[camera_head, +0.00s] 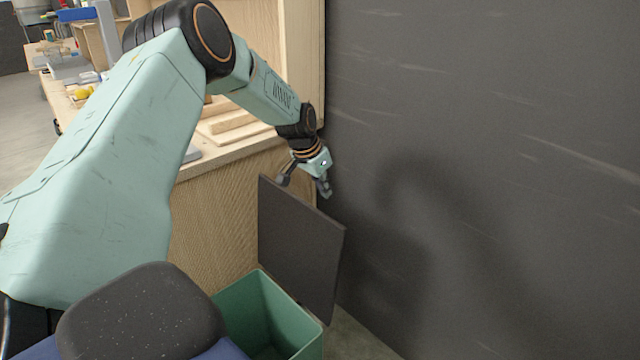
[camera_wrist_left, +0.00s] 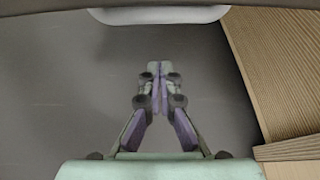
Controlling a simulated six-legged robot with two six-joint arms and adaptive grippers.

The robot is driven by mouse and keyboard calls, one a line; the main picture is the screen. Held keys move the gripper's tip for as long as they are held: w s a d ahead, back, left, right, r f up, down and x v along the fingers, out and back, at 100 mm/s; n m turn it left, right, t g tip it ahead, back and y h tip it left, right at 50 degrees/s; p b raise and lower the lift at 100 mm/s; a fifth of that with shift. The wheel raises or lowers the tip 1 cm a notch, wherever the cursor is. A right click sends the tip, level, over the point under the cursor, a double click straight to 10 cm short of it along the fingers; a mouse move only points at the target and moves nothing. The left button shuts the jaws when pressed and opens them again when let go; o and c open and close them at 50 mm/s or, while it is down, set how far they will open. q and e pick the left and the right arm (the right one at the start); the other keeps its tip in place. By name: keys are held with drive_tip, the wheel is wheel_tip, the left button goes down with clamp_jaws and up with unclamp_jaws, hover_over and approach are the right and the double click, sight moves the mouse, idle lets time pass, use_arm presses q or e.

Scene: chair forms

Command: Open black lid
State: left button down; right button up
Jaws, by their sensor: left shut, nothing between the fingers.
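The black lid (camera_head: 300,245) stands upright, swung up at the back edge of a green bin (camera_head: 262,308). The bin's open top shows its inside, and the part I can see looks empty. My left gripper (camera_head: 325,188) is at the lid's upper edge, just above and behind it in the head view; I cannot tell whether they touch. In the left wrist view my left gripper (camera_wrist_left: 158,70) has its fingers together with nothing between them. My right gripper is not in view.
A dark wall (camera_head: 480,150) stands close on the right. A wooden cabinet (camera_head: 215,225) is behind the bin, with boards on its top. A speckled dark seat (camera_head: 140,315) is at the front left, near the bin.

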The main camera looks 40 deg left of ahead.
use_arm(q)
drive_tip(key=shift+s+a+f+p, duration=0.1)
drive_tip(key=shift+s+f+p, duration=0.2)
drive_tip(key=shift+s, duration=0.6)
drive_tip(key=shift+s+f+p, duration=0.2)
drive_tip(key=shift+s+f, duration=0.15)
drive_tip(key=shift+s, duration=0.5)
